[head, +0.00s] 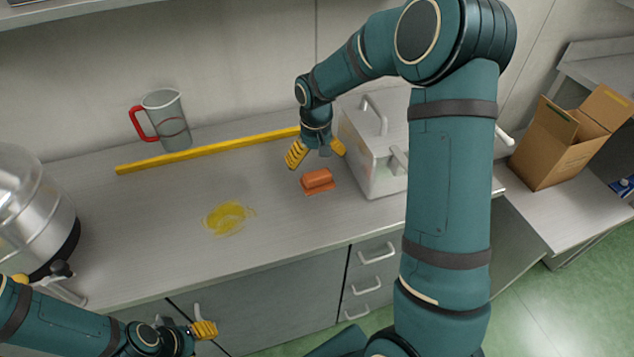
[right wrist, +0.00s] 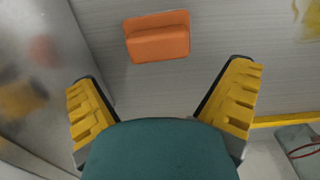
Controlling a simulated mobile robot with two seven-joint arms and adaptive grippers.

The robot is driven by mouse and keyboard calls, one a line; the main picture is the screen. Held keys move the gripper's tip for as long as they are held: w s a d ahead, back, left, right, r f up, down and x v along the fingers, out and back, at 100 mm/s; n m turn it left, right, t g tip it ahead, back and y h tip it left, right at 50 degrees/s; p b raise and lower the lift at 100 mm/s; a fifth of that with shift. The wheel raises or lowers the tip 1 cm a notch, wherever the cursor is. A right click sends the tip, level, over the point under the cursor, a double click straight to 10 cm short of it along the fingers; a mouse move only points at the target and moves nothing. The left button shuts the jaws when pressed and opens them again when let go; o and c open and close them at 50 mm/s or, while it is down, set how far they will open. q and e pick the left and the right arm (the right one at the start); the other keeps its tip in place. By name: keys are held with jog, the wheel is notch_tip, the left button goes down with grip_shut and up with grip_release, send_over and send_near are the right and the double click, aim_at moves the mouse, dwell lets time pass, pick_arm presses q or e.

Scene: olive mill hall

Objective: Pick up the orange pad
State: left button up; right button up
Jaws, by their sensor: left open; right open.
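The orange pad (head: 317,180) lies on the grey counter, just left of a white lidded box. It also shows in the right wrist view (right wrist: 157,37), beyond the fingertips and between their lines. My right gripper (head: 316,152) is open and empty, above and behind the pad, with its yellow fingers spread wide and apart from it. Those fingers (right wrist: 163,80) show on both sides of the right wrist view. My left gripper (head: 205,329) is low at the front, in front of the counter's cabinets and far from the pad.
The white box (head: 374,165) stands close beside my right gripper. A yellow bar (head: 210,150) and a red-handled jug (head: 168,122) are at the back. A yellow spill (head: 228,217) is left of the pad. A steel vessel (head: 30,205) stands left; an open carton (head: 565,140) stands right.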

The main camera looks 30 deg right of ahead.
aim_at(317, 174)
jog(key=shift+s+f+b, duration=0.15)
jog(key=shift+f+b, duration=0.2)
jog(key=shift+f, duration=1.2)
jog(key=shift+s+f+b, duration=0.15)
jog(key=shift+f+b, duration=0.15)
jog(key=shift+f, duration=1.25)
jog(key=c, duration=1.1)
